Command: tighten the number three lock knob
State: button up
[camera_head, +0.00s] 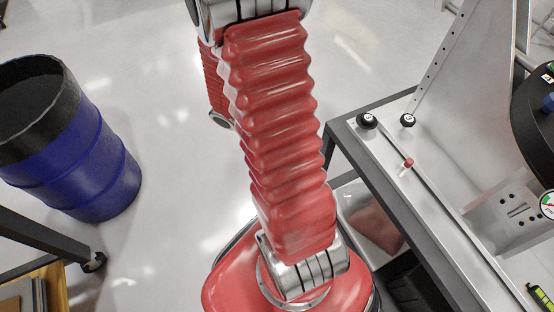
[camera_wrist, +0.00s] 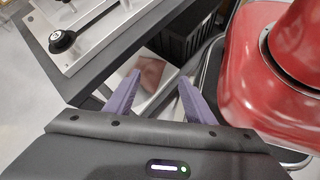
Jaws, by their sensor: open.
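Two black lock knobs with small white number labels stand on the grey metal fixture plate in the head view. One knob (camera_head: 367,121) is at the plate's near corner and the other (camera_head: 407,120) is just right of it. Their numbers are too small to read, so I cannot tell which is number three. One black knob (camera_wrist: 62,41) shows at upper left in the wrist view. My gripper (camera_wrist: 160,75) has two purple fingers spread apart with nothing between them. It is apart from the knob, which lies to its left. My gripper is not visible in the head view.
A small red-topped pin (camera_head: 408,163) stands on the fixture plate. A dark-framed bench (camera_head: 395,208) carries the plate. A round black panel with gauges (camera_head: 535,120) is at the right edge. A blue drum (camera_head: 95,165) stands left on the open floor.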

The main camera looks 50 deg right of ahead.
jog(key=w+a+r+m+t+y, duration=0.1)
jog(key=w+a+r+t, duration=0.1)
jog(key=w+a, duration=0.3)
jog(key=shift+w+a+r+m+t, duration=0.3)
jog(key=shift+a+r+m+t, duration=0.1)
jog(key=shift+t, duration=0.5)
jog(key=shift+w+f+y, duration=0.1)
jog(key=shift+y, duration=0.2)
jog(key=w+a+r+t+y, duration=0.1)
jog(key=w+a+r+t, duration=0.3)
jog(key=a+r, duration=0.4)
jog(key=w+a+r+t+y, duration=0.1)
jog(key=w+a+r+t, duration=0.3)
jog(key=a+r+t, duration=0.3)
notch_tip(320, 180, up, 5)
jog(key=shift+a+f+y, duration=0.1)
jog(key=shift+a+y, duration=0.2)
jog(key=shift+a, duration=0.7)
jog(key=shift+c, duration=0.4)
